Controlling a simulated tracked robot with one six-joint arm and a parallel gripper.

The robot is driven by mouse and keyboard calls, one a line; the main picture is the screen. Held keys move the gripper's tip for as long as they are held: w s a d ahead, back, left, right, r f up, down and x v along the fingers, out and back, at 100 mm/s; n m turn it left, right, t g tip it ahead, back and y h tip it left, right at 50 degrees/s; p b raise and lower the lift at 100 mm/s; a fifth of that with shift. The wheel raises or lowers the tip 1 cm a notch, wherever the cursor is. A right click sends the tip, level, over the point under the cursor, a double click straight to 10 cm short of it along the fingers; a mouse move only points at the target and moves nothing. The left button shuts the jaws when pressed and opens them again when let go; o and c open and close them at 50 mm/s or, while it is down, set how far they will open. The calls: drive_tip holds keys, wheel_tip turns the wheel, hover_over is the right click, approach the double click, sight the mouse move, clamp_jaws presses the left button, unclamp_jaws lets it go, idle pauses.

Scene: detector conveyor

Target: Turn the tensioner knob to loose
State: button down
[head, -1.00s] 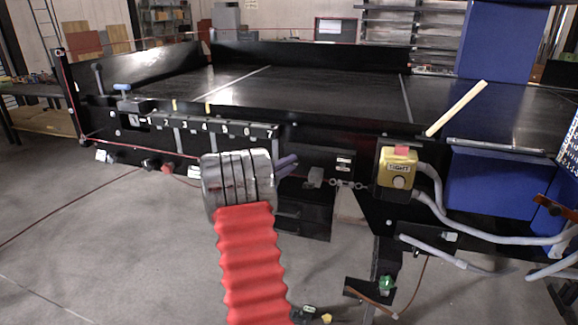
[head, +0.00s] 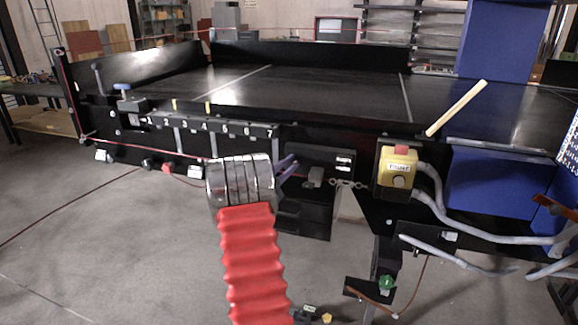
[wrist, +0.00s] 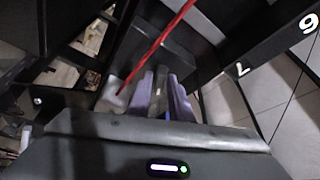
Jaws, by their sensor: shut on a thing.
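My gripper (head: 292,165) reaches right towards the black housing under the conveyor's side rail, with two purple fingers. In the wrist view the fingers (wrist: 166,95) point ahead at a dark part. The tensioner knob between them is dark and mostly hidden, so its setting cannot be read there. A grey block (head: 315,178) sticks out of the housing just right of the fingers. A yellow box (head: 397,171) with a red top, a round grey button and a white label stands further right; the label is too small to read now.
The numbered rail (head: 215,126) runs left of my gripper, close above it. A red cord (wrist: 155,45) crosses the wrist view near the fingers. A chain (head: 347,184) hangs beside the housing. Grey hoses (head: 480,232) run at the right. The floor at the left is open.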

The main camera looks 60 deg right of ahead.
drive_tip(key=n+t+h, duration=0.1)
drive_tip(key=n+t, duration=0.1)
drive_tip(key=n, duration=0.3)
drive_tip(key=n+t, duration=0.3)
drive_tip(key=n, duration=0.3)
drive_tip(key=f+n+t+h, duration=0.1)
drive_tip(key=n+t, duration=0.1)
drive_tip(key=n, duration=0.4)
drive_tip(key=shift+s+h, duration=0.3)
drive_tip(key=shift+s, duration=0.1)
drive_tip(key=c, duration=2)
unclamp_jaws()
drive_tip(key=shift+o, duration=1.2)
drive_tip(key=shift+r, duration=0.2)
